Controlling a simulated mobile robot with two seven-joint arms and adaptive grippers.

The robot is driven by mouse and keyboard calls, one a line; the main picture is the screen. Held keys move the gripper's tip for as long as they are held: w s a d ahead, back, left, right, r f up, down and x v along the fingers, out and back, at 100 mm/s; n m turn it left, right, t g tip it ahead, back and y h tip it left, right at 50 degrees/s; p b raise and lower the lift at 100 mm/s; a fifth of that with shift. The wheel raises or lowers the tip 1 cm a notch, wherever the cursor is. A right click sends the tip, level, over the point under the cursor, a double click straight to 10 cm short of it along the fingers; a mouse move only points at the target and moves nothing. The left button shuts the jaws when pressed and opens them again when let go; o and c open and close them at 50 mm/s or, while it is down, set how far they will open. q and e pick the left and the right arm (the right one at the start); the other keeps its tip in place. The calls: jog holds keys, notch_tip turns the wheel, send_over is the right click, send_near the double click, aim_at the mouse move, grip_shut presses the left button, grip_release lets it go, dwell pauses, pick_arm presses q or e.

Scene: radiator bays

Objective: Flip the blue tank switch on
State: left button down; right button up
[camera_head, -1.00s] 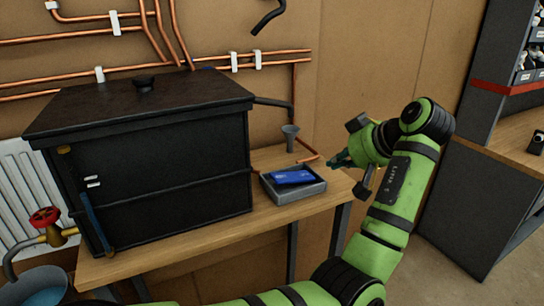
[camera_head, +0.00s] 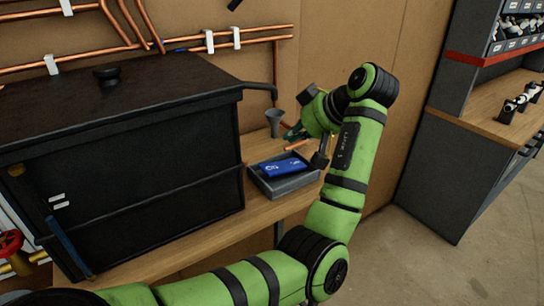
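A large black tank (camera_head: 130,165) with a lid and a knob on top stands on the wooden bench. I cannot make out a switch clearly. My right gripper is not in view.
The grey tray (camera_head: 291,186) holds a blue packet (camera_head: 284,167). Copper pipes (camera_head: 85,55) run along the wall. A red valve wheel (camera_head: 9,243) is at the left edge. Open floor (camera_head: 400,270) lies right.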

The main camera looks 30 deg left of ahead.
pick_arm(q)
jog(key=p, duration=0.3)
send_over(272, 170)
jog(key=f, duration=0.4)
jog(key=shift+w+d+f, duration=0.2)
jog(key=shift+w+f, duration=0.15)
jog(key=f, duration=0.1)
jog(key=f+p, duration=0.2)
jog(key=shift+s+a+f, duration=0.2)
jog(key=shift+a+f, duration=0.05)
jog(key=shift+s+f, duration=0.1)
jog(key=shift+f, duration=0.45)
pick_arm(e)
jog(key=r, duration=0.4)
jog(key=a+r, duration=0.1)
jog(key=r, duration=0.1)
